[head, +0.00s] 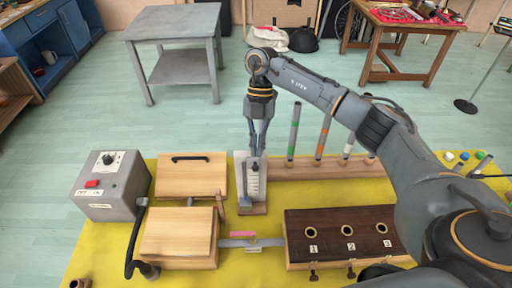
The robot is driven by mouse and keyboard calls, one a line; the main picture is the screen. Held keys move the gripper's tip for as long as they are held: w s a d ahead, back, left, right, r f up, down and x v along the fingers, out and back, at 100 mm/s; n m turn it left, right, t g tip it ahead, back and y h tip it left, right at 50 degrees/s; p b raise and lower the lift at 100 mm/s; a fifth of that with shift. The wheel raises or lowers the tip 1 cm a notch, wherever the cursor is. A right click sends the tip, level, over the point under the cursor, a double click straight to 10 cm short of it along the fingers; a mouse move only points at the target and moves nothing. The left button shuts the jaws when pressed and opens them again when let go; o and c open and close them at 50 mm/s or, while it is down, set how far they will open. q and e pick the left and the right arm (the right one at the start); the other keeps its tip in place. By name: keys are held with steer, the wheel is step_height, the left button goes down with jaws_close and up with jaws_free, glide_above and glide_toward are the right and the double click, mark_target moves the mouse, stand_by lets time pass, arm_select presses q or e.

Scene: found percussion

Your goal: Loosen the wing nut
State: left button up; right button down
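My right gripper (256,150) points down at the upper part of a white upright plate with dark markings (242,190). The plate stands on a small wooden base (253,209). The fingers look close together, but I cannot tell whether they are shut or hold anything. I cannot make out a wing nut for certain; it may be hidden behind the fingers or too small to see. My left gripper is not in view.
A dark wooden box (300,246) with three numbered holes stands right of the plate. Coloured upright tubes (293,130) stand behind it. Light wooden boxes (180,232) and a grey control box (112,185) are at left.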

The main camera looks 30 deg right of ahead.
steer(key=shift+r, duration=0.1)
steer(key=shift+d+n+h+b, duration=0.1)
steer(key=shift+n+h+b, duration=0.2)
steer(key=shift+n+b, duration=0.45)
steer(key=n, duration=0.2)
steer(key=shift+s+n+g+h, duration=0.15)
steer(key=shift+n+g+h, duration=0.15)
steer(key=shift+n+h, duration=0.1)
steer(key=shift+d, duration=0.1)
